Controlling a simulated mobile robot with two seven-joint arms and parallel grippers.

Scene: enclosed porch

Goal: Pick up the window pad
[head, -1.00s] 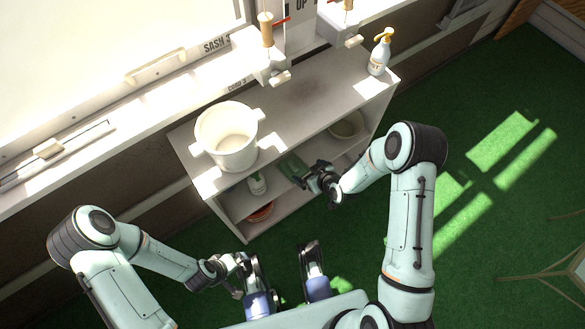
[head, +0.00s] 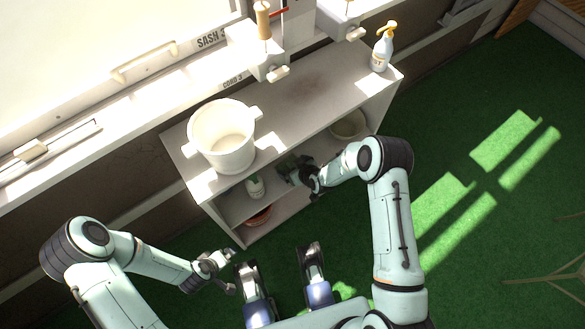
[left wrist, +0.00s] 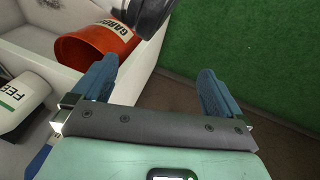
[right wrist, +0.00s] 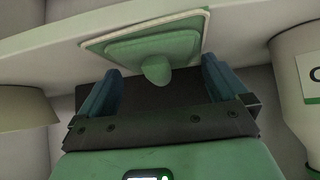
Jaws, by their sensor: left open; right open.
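The window pad (right wrist: 125,48) shows in the right wrist view as a green block with a pale rim and a rounded green knob facing me. It is at the shelf unit's inner compartment. My right gripper (right wrist: 161,68) is open, with one finger on each side of the knob; I cannot tell whether they touch it. In the head view my right gripper (head: 294,171) reaches into the shelf front and mostly hides the pad. My left gripper (head: 226,270) is open and empty, low in front of the shelf; it also shows in the left wrist view (left wrist: 155,66).
Inside are a white bottle (head: 254,186), an orange pot (head: 258,216) and a pale bowl (head: 348,124). Green floor (head: 470,250) is open at right.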

